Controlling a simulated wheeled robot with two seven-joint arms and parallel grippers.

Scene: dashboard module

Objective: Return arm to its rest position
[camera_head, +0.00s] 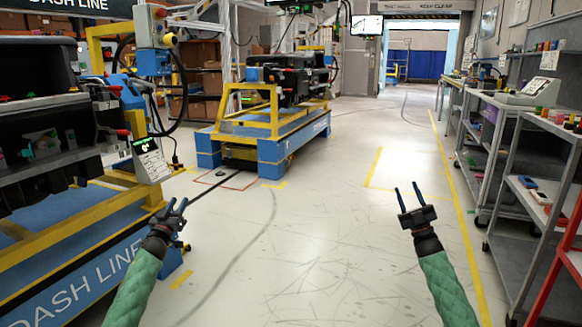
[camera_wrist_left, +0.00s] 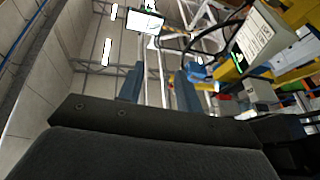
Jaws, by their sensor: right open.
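My left arm in its green sleeve comes in from the lower left. Its gripper (camera_head: 178,204) is raised over the floor beside the blue dash-line base. In the left wrist view its two blue fingers (camera_wrist_left: 158,85) stand apart with nothing between them. My right arm, also in a green sleeve, comes in from the lower right. Its gripper (camera_head: 409,191) points up and away over the bare floor, with its fingers apart and empty. Neither gripper touches anything that I can see.
A dashboard module (camera_head: 45,140) stands on a yellow and blue line carrier (camera_head: 90,268) at the left. Another yellow and blue carrier (camera_head: 270,150) stands farther back. Grey shelf carts (camera_head: 540,150) line the right side. The floor (camera_head: 320,230) between is clear.

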